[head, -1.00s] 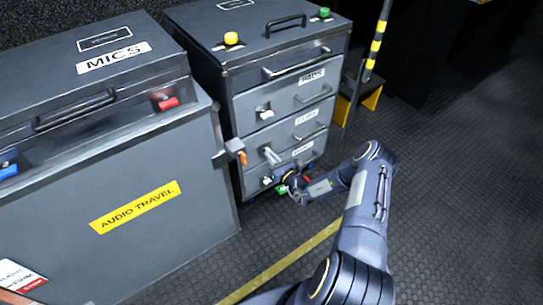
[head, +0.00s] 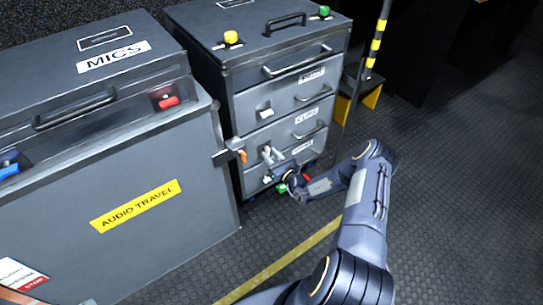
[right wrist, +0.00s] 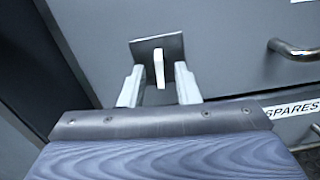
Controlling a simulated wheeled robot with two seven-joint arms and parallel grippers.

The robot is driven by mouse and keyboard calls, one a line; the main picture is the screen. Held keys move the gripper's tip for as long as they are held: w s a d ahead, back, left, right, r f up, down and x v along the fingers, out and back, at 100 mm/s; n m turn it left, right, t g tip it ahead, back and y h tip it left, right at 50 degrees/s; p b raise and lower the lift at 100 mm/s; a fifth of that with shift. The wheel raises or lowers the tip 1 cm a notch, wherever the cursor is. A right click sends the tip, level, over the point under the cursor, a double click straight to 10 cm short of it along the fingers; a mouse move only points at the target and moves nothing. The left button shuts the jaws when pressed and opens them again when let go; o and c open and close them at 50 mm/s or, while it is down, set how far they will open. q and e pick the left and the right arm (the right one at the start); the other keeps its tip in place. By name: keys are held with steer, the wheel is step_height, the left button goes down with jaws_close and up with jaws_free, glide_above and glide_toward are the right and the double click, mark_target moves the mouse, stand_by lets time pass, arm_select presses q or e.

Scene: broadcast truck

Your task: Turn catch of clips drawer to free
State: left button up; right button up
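The clips drawer (head: 285,133) is the middle labelled drawer of the grey cabinet. Its catch is a pale lever (right wrist: 158,70) on a dark square plate (right wrist: 174,48), standing about upright in the right wrist view. My right gripper (right wrist: 159,82) is open, with one finger on each side of the lever and small gaps showing. In the head view the gripper (head: 275,160) is low at the cabinet front, small and partly mixed with the catch. The clips drawer's handle (right wrist: 292,50) is right of the catch. My left gripper is out of view.
The spares drawer, with its label (right wrist: 291,108), lies just below. Another catch (head: 265,112) is on the drawer above. The MICS case (head: 130,150) stands left of the cabinet, with an orange-tipped bracket (head: 240,156) near its corner. The floor at right is open.

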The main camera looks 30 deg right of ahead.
steer(key=shift+s, duration=0.1)
steer(key=s+p, duration=0.1)
steer(key=s, duration=0.6)
steer(key=shift+s+d+p, duration=0.3)
steer(key=shift+s+p, duration=0.05)
steer(key=shift+p, duration=0.05)
